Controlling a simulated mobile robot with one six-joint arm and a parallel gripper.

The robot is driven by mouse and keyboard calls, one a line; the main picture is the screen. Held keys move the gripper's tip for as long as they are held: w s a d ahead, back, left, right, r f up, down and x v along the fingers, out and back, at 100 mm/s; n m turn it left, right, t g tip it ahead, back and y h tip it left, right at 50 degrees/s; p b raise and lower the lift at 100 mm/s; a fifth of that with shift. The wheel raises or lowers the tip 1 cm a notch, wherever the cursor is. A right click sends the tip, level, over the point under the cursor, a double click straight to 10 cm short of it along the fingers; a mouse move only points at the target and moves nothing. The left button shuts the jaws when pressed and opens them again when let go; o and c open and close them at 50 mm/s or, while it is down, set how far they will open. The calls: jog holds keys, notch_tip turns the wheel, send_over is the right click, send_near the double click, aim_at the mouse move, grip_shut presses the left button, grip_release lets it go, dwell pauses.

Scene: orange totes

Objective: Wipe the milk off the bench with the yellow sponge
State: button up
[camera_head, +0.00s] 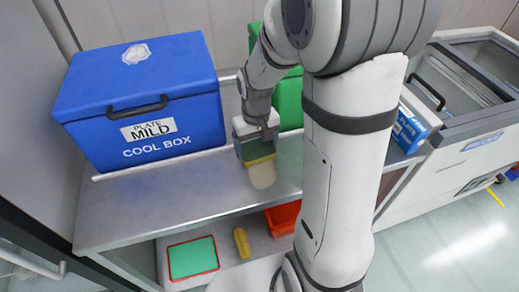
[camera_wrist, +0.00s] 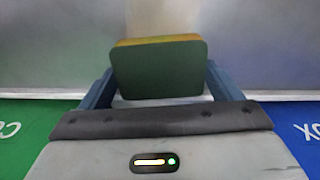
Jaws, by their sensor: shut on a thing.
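My gripper (camera_head: 257,149) is shut on the yellow sponge (camera_head: 261,160), which has a dark green upper face. In the wrist view the sponge (camera_wrist: 158,70) sits between the two blue fingers. A pale cream patch of milk (camera_head: 263,177) lies on the grey bench (camera_head: 150,203), showing just in front of the sponge. The sponge is low over the bench beside or partly over the milk. I cannot tell whether it touches the bench, and any milk beneath it is hidden.
A blue cool box (camera_head: 150,105) stands on the bench to the left. A green box (camera_head: 289,100) stands behind my gripper, partly hidden by my arm. The bench's front left is clear.

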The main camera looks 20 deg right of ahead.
jog(key=shift+w, duration=0.35)
jog(key=shift+r, duration=0.1)
jog(key=shift+w+r+p, duration=0.15)
jog(key=shift+r+p, duration=0.2)
jog(key=shift+r, duration=0.05)
jog(key=shift+r+p, duration=2)
jog(key=shift+r, duration=0.55)
jog(key=shift+c, duration=0.5)
notch_tip(320, 180, up, 3)
jog(key=shift+p, duration=1.15)
jog(key=shift+f, duration=0.15)
notch_tip(320, 180, down, 7)
jog(key=b, duration=0.6)
jog(key=shift+a, duration=0.1)
